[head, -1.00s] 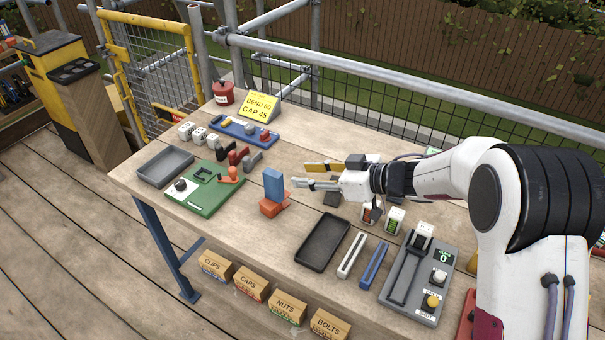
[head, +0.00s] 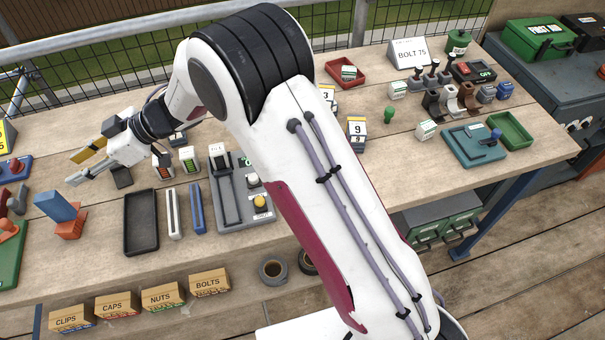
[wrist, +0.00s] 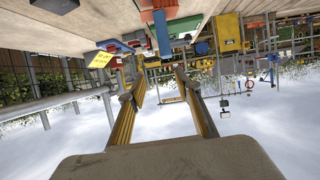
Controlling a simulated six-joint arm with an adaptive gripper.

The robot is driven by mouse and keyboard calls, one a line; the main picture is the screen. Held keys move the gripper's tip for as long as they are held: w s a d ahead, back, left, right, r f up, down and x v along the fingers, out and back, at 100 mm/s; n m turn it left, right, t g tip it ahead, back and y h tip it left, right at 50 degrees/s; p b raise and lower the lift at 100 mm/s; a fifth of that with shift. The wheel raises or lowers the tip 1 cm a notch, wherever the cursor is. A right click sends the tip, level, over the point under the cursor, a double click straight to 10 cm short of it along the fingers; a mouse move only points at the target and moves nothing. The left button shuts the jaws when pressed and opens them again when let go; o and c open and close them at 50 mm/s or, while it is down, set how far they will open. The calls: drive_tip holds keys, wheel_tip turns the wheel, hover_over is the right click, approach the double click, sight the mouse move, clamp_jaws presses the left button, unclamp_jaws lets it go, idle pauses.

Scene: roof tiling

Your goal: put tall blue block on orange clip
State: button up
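The tall blue block (head: 55,206) stands on the orange clip (head: 70,226) at the left of the head view, and the two touch. The block leans in the picture; I cannot tell if it is really tilted. My gripper (head: 78,170) is open and empty, just behind and to the right of the block, apart from it. In the wrist view, which is upside down, the blue block (wrist: 163,32) lies beyond the spread fingers of my gripper (wrist: 156,72), with part of the orange clip (wrist: 146,12) at its base.
A black tray (head: 141,223), a white bar (head: 173,214) and a blue bar (head: 196,208) lie right of the clip. A grey control panel (head: 238,200) stands beyond them. A green board (head: 10,256) is at the left edge. A yellow sign (wrist: 99,59) shows in the wrist view.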

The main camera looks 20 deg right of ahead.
drive_tip(key=w+d+r+m+t+h, duration=0.25)
drive_tip(key=w+d+r+t, duration=0.2)
drive_tip(key=d+r, duration=0.25)
drive_tip(key=w+d+r+m+t+h, duration=0.1)
drive_tip(key=w+d+r+m+t, duration=0.25)
drive_tip(key=w+d+r, duration=0.35)
drive_tip(key=s+d+r+m+t+h, duration=0.1)
drive_tip(key=s+d+r+m+h, duration=0.1)
drive_tip(key=d, duration=0.5)
drive_tip(key=s+d+r+m+t+h, duration=0.1)
drive_tip(key=d+r+h, duration=0.1)
drive_tip(key=d, duration=0.4)
drive_tip(key=s+d+r+m+t+h, duration=0.1)
drive_tip(key=s+d+m+h, duration=0.15)
drive_tip(key=d, duration=0.45)
drive_tip(key=s+d+f+m+g+h, duration=0.15)
drive_tip(key=s+d+m+h, duration=0.25)
drive_tip(key=s+d, duration=0.9)
drive_tip(key=s+f+m+g, duration=0.1)
drive_tip(key=s+f+g, duration=0.1)
drive_tip(key=s, duration=0.8)
drive_tip(key=s+f+m+g, duration=0.1)
drive_tip(key=s+f, duration=0.4)
drive_tip(key=s, duration=0.5)
drive_tip(key=shift+s+d+g+y, duration=0.3)
drive_tip(key=shift+s+d+g, duration=0.05)
drive_tip(key=shift+g, duration=0.5)
